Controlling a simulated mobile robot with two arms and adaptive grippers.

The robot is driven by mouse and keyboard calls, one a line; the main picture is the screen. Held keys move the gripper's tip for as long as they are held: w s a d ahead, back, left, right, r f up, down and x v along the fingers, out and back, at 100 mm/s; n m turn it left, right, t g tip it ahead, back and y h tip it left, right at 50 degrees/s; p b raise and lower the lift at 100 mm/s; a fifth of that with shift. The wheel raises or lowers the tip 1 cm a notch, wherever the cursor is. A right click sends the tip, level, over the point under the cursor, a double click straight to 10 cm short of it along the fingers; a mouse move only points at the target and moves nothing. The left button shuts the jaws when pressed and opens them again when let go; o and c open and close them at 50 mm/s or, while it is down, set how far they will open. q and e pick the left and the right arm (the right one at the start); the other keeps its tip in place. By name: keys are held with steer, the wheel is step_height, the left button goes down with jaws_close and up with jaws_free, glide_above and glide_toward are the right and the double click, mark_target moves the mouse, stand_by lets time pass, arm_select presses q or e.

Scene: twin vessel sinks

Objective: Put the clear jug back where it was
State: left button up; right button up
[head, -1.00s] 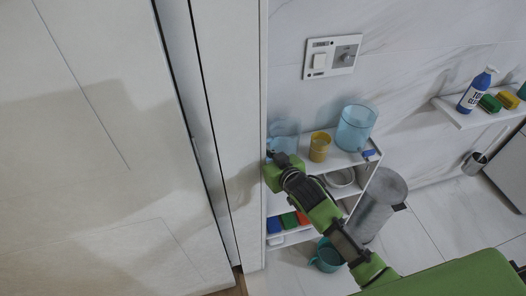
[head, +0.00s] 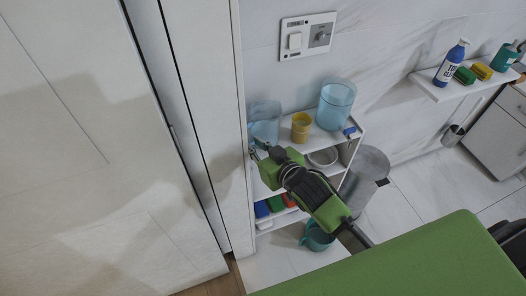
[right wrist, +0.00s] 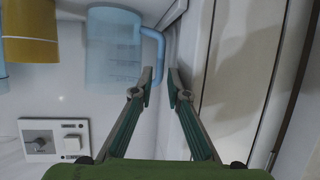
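The clear jug (head: 265,122) is light blue and see-through. It stands upright at the left end of the shelf unit's top, close to the tall white panel. My right gripper (head: 257,152) is just in front of it. In the right wrist view the jug (right wrist: 112,48) appears upside down, with its blue handle (right wrist: 159,52) towards the fingers. My right gripper (right wrist: 161,76) is open there, with a gap between its fingertips. The handle's end shows in that gap; I cannot tell whether a finger touches it. My left gripper is not in view.
A yellow cup (head: 301,127) and a larger blue clear container (head: 336,104) stand to the jug's right. A tall white panel (head: 205,110) closes off the left side. A grey bin (head: 366,178) and a teal bucket (head: 317,238) are on the floor.

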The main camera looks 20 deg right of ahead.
steer(key=v, duration=0.5)
steer(key=shift+f, duration=0.1)
steer(key=s+d+f+g+h, duration=0.1)
steer(key=d+f+g, duration=0.1)
steer(key=f, duration=0.7)
steer(key=s+d+f+g+h, duration=0.1)
steer(key=d+f, duration=0.1)
steer(key=f, duration=0.8)
steer(key=s+d+f+g, duration=0.1)
steer(key=s+f+g, duration=0.1)
steer(key=s+f, duration=0.55)
steer(key=s+d+f+g, duration=0.2)
steer(key=s+f, duration=0.2)
steer(key=f, duration=0.7)
steer(key=s+f+g, duration=0.1)
steer(key=s+f, duration=0.4)
steer(key=s, duration=0.4)
steer(key=s+f+g, duration=0.2)
steer(key=s+f, duration=0.3)
steer(key=s, duration=0.5)
steer(key=s+f+g+h, duration=0.1)
steer(key=s+f, duration=0.4)
steer(key=s, duration=0.5)
steer(key=shift+d+f+g, duration=0.3)
steer(key=shift+f+g, duration=0.05)
steer(key=shift+g, duration=0.25)
steer(key=shift+s, duration=0.2)
